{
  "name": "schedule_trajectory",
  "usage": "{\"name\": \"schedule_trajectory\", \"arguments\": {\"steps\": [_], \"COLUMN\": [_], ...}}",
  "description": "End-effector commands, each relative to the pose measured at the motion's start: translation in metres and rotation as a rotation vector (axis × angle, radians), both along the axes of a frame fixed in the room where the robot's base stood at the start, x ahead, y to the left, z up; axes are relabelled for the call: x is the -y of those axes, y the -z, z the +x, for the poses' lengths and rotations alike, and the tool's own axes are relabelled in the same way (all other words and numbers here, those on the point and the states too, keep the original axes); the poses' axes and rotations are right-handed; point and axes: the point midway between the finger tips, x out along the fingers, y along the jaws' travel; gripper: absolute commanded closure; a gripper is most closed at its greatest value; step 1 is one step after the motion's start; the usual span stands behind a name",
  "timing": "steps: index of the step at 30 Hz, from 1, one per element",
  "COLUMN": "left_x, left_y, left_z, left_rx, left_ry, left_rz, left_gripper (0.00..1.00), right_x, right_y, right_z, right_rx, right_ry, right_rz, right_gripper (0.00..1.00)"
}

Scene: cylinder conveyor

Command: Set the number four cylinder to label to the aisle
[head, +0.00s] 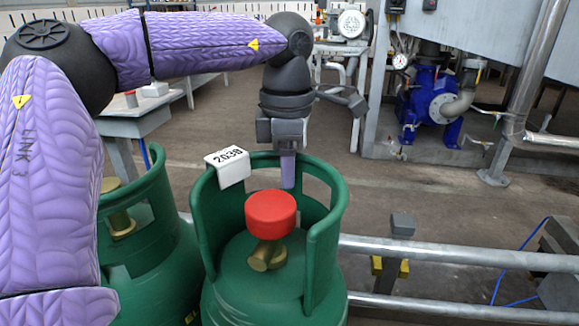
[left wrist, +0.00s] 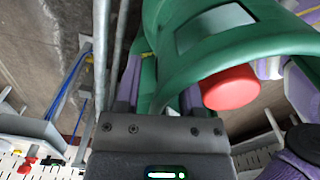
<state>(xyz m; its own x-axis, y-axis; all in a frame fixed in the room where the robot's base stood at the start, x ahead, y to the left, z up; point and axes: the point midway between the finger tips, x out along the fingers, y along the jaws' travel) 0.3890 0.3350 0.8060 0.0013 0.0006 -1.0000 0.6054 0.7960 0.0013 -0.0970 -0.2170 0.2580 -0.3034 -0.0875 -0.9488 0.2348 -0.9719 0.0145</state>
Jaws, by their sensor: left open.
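A green cylinder (head: 255,275) with a red valve knob (head: 270,213) stands in the middle of the head view. A white label (head: 228,166) reading about 2036 hangs on its collar rim. A second green cylinder (head: 160,255) stands to its left, partly hidden by my left arm. No number four is readable. My left gripper (head: 288,172) points down at the far side of the middle cylinder's collar. One purple finger shows inside the collar. In the left wrist view the open fingers (left wrist: 160,92) stand either side of the green collar wall (left wrist: 205,65), with the red knob (left wrist: 230,88) beyond.
Metal rails (head: 450,252) run along the right of the middle cylinder, with a small grey block (head: 402,224) beside them. Behind is open floor (head: 400,185).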

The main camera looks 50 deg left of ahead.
Motion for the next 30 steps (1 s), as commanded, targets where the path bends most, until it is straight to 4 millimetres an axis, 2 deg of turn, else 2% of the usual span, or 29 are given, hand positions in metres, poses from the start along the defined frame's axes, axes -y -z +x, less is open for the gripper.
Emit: {"name": "schedule_trajectory", "arguments": {"steps": [2,9,30], "left_x": [-0.0001,-0.0001,-0.0003], "left_y": [-0.0008,-0.0008,-0.0008], "left_z": [-0.0001,-0.0001,0.0002], "left_rx": [0.0,0.0,0.002], "left_ry": [0.0,0.0,-0.001], "left_rz": [0.0,0.0,0.001], "left_gripper": [0.51,1.0,1.0], "right_x": [-0.0003,-0.0007,-0.0007], "right_y": [-0.0003,-0.0002,-0.0001], "right_z": [0.0005,0.0007,0.0005], "right_rx": [0.001,0.002,0.002], "right_ry": [0.0,0.0,0.0], "right_rz": [0.0,0.001,0.001], "right_gripper": [0.0,0.0,0.0]}}
